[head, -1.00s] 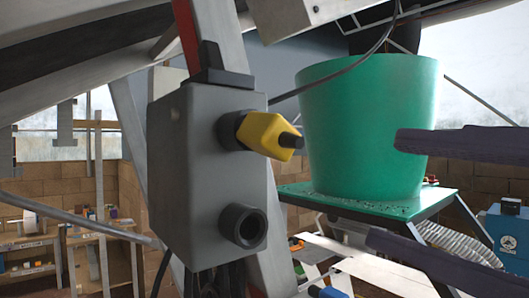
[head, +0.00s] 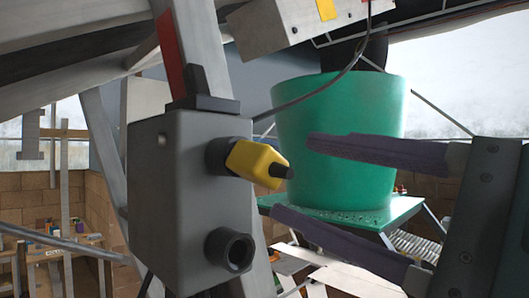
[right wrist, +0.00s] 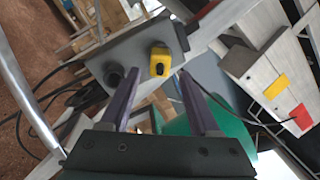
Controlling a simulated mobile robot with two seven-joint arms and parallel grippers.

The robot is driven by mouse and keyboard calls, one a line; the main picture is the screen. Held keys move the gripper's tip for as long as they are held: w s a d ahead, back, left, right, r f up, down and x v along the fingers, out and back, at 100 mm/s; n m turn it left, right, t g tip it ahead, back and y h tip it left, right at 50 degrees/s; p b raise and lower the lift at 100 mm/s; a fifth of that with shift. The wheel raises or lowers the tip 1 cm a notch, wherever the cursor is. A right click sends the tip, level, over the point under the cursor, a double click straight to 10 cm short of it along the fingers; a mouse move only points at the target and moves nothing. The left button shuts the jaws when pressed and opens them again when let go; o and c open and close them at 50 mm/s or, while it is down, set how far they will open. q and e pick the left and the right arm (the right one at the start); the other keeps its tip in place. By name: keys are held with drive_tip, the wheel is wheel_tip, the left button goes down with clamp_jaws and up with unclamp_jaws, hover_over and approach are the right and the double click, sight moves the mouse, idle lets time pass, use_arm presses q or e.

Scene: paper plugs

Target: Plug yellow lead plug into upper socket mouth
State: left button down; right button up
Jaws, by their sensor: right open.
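The grey socket box (head: 160,200) stands at the left of the head view with two dark round mouths on its right face. The yellow lead plug (head: 252,160) sits at the upper socket mouth (head: 218,155), its dark end pointing right; how deep it sits cannot be told. The lower socket mouth (head: 230,250) is empty. My right gripper (head: 292,178) is open and empty, its purple fingertips right by the plug's dark end. In the right wrist view the yellow plug (right wrist: 160,62) shows between and beyond the fingertips (right wrist: 160,74). My left gripper is not in view.
A green bucket (head: 335,115) stands on a green table (head: 395,212) behind my fingers. A slanted grey beam (head: 210,60) stands behind the box. A white box (head: 265,25) with a yellow patch is overhead.

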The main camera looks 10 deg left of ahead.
sight(274, 169)
drive_tip(key=shift+p+x, duration=0.55)
drive_tip(key=shift+x, duration=1.45)
clamp_jaws()
